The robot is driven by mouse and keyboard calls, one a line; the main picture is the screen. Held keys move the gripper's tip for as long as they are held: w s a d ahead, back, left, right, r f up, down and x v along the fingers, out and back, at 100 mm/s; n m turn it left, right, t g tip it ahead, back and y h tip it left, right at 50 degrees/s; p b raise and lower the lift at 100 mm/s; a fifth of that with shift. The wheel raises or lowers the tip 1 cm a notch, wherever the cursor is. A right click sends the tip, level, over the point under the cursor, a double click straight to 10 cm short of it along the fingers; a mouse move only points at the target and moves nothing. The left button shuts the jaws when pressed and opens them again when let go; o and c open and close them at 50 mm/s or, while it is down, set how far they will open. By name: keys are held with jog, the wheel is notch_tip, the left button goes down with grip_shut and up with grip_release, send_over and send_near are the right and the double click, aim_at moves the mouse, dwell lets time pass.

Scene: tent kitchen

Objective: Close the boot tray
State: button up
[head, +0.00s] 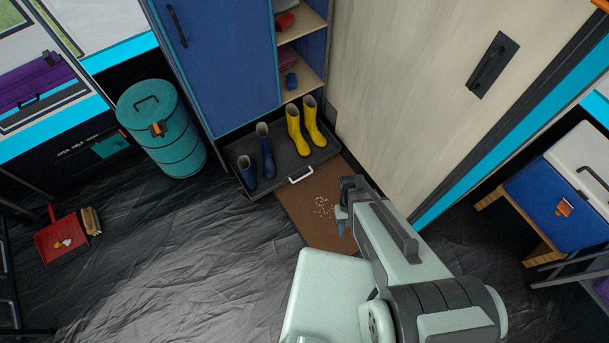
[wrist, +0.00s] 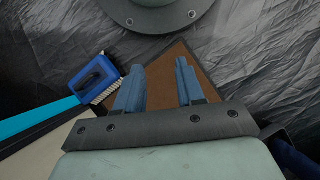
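The boot tray (head: 262,185) is a dark, shallow tray, pulled out from the bottom of the blue cabinet. A pale handle (head: 301,174) is on its front edge. A pair of blue boots (head: 266,153) and a pair of yellow boots (head: 301,129) stand upright in it. My gripper (head: 343,222) is to the right of and in front of the handle, apart from it, above the brown mat. In the wrist view, my gripper's two fingers (wrist: 162,68) are spread with nothing between them. The tray is not clearly seen in the wrist view.
The brown mat (head: 317,203) with pale crumbs lies before the tray. The cabinet (head: 223,65) has open shelves at its right. A teal drum (head: 165,135) stands left, and a red dustpan (head: 61,240) lies farther left. A blue brush-like object (wrist: 91,78) shows in the wrist view.

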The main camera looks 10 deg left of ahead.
jog(key=w+a+f+t, duration=0.2)
jog(key=w+a+f, duration=0.5)
jog(key=w+a, duration=0.35)
jog(key=m+t+y, duration=0.3)
jog(key=m+t, duration=0.2)
jog(key=m, duration=0.7)
send_over(304, 176)
jog(key=s+d, duration=0.2)
notch_tip(304, 176, down, 8)
jog(key=f, duration=0.4)
jog(key=w+a+f, duration=0.1)
jog(key=f, duration=0.8)
jog(key=shift+w+a, duration=0.35)
jog(key=shift+w, duration=0.05)
grip_shut()
